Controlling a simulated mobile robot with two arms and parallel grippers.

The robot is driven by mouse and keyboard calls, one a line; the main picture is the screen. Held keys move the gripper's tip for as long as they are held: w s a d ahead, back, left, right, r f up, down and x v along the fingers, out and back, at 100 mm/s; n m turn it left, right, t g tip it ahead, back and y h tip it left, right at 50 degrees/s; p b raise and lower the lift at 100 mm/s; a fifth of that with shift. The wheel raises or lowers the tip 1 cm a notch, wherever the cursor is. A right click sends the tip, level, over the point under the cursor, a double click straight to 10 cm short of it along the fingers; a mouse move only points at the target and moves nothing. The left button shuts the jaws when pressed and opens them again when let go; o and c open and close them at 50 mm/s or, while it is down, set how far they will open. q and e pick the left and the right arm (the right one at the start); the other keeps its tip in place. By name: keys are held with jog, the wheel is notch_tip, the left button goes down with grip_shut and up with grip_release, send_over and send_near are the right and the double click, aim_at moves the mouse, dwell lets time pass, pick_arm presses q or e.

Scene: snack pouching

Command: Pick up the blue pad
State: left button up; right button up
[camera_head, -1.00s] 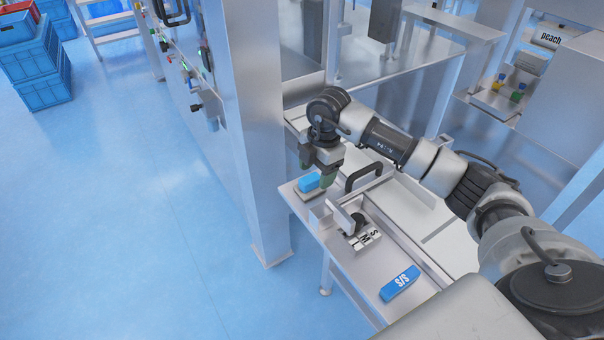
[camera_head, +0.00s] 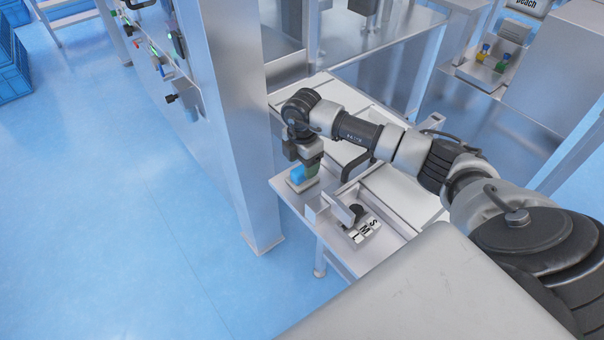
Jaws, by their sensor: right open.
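The blue pad (camera_head: 298,174) lies on a small light base (camera_head: 302,187) at the left end of the metal table (camera_head: 285,192). My right gripper (camera_head: 303,170) points down right at the pad, with its jaws open. I cannot tell whether the fingers touch the pad. My left gripper is not in view.
A metal holder with S, M, L letter plates (camera_head: 365,230) stands on the table just right of the pad. A black handle (camera_head: 358,165) is behind it. A tall metal post (camera_head: 235,130) rises close on the left.

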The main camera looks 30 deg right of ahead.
aim_at(302, 168)
jog(key=shift+f, duration=1.4)
jog(key=c, duration=1)
notch_tip(302, 168, up, 10)
jog(key=shift+r+b, duration=0.1)
jog(key=shift+b, duration=0.25)
